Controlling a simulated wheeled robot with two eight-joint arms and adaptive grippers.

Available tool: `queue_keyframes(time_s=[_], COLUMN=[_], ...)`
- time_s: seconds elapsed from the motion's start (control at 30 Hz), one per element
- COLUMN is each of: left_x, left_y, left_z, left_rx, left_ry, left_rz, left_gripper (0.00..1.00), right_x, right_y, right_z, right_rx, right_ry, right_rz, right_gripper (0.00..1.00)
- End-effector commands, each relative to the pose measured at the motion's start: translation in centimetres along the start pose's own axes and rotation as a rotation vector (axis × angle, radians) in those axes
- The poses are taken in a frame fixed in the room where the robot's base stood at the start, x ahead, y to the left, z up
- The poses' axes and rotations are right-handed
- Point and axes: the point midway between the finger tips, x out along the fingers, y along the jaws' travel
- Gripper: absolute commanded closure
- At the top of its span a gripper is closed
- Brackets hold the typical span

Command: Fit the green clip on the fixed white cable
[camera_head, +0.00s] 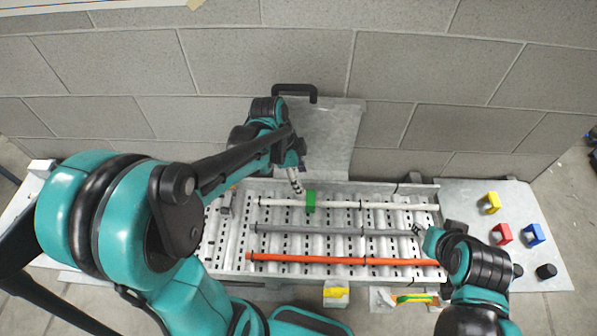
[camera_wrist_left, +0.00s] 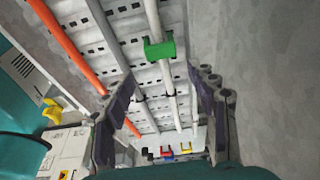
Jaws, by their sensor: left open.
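The green clip (camera_head: 310,202) sits at the white cable (camera_head: 345,204), the back one of three cables across the perforated tray (camera_head: 240,240). In the left wrist view the green clip (camera_wrist_left: 160,48) covers a short stretch of the white cable (camera_wrist_left: 167,82); whether it is fully seated I cannot tell. My left gripper (camera_head: 297,183) is just left of and behind the clip. In its wrist view its fingers (camera_wrist_left: 162,95) are spread wide, with nothing gripped, and the clip lies beyond the tips. My right gripper (camera_head: 420,232) is over the tray's right end, its jaws too small to read.
A grey cable (camera_head: 300,229) and an orange cable (camera_head: 330,261) run in front of the white one. Yellow (camera_head: 492,202), red (camera_head: 502,234) and blue (camera_head: 534,234) clips and a black cylinder (camera_head: 546,271) stand on the right plate. A block wall (camera_head: 440,60) rises behind.

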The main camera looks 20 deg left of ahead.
Motion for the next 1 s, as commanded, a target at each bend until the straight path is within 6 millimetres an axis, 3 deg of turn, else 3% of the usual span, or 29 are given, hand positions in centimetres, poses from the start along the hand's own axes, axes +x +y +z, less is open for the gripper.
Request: queue_keyframes(time_s=[0.27, 0.47, 0.7, 1.0], left_x=[-2.7, -5.6, -8.1, -8.7], left_y=[0.7, 3.6, 7.2, 8.6], left_z=[0.0, 0.4, 1.7, 2.4], left_rx=[-0.067, -0.429, -0.915, -1.163], left_ry=[-0.009, -0.005, 0.144, 0.296], left_rz=[-0.033, -0.213, -0.458, -0.559], left_gripper=[0.42, 0.42, 0.42, 0.42], right_x=[-0.1, -0.1, -0.1, -0.1], right_y=[0.0, 0.0, 0.0, 0.0], right_z=[-0.1, -0.1, 0.0, -0.1], right_rx=[0.000, 0.000, 0.000, 0.000], right_ry=[0.000, 0.000, 0.000, 0.000], right_rz=[0.000, 0.000, 0.000, 0.000], right_gripper=[0.60, 0.60, 0.60, 0.60])
